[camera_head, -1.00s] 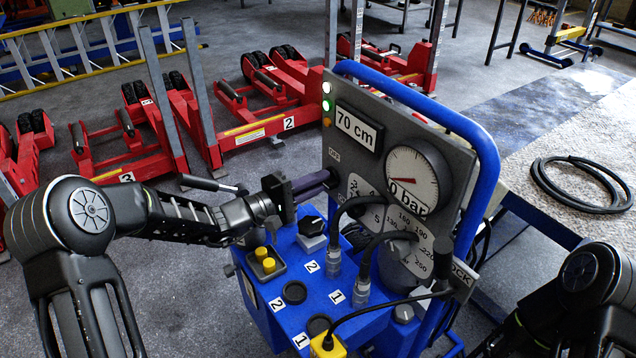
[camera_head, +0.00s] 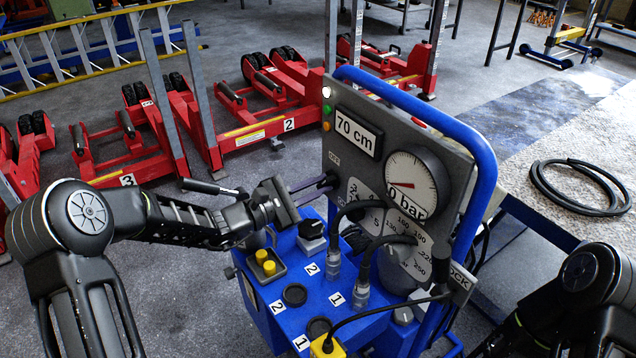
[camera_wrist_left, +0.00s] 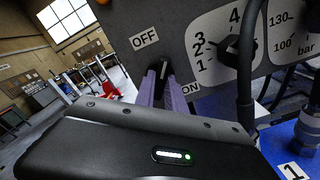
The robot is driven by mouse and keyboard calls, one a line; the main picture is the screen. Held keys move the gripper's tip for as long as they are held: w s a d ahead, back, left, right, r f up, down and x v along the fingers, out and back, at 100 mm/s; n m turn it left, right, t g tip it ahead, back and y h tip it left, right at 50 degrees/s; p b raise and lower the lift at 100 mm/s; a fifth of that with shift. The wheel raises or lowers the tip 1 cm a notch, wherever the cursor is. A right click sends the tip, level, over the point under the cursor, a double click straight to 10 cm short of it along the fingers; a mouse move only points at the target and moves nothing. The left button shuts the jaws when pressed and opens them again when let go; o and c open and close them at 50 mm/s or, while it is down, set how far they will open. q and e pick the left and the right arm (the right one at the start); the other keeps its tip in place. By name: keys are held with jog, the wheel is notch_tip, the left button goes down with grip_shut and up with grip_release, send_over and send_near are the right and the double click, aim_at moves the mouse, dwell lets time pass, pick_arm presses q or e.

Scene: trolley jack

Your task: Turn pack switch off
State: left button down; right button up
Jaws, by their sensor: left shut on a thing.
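The pack switch (camera_wrist_left: 161,70) is a small black knob on the grey control panel (camera_head: 428,137), between a tilted-looking OFF label (camera_wrist_left: 145,37) and an ON label (camera_wrist_left: 190,89) in the left wrist view. My left gripper (camera_head: 322,182) reaches the panel's left side in the head view, just below the OFF label (camera_head: 334,161). Its two purple fingers (camera_wrist_left: 164,92) are shut on the switch, one on each side. The fingers partly hide the switch, and I cannot tell exactly which label it points to. My right arm (camera_head: 590,285) shows at the lower right; its gripper is out of view.
The blue pack (camera_head: 318,285) carries yellow buttons (camera_head: 265,262), hoses and a pressure gauge (camera_head: 412,183). A blue tubular handle (camera_head: 440,112) rises around the panel. Red jacks (camera_head: 255,115) stand behind. A coiled hose (camera_head: 580,187) lies on the bench at right.

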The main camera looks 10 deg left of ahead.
pick_arm(q)
jog(key=n+p, duration=0.2)
jog(key=n, duration=0.1)
jog(key=shift+r+n, duration=0.1)
jog(key=shift+n, duration=0.3)
jog(key=shift+n+p, duration=1)
jog(key=shift+n, duration=0.8)
jog(key=c, duration=1.4)
grip_release()
jog(key=v, duration=0.7)
jog(key=shift+s+a, duration=0.3)
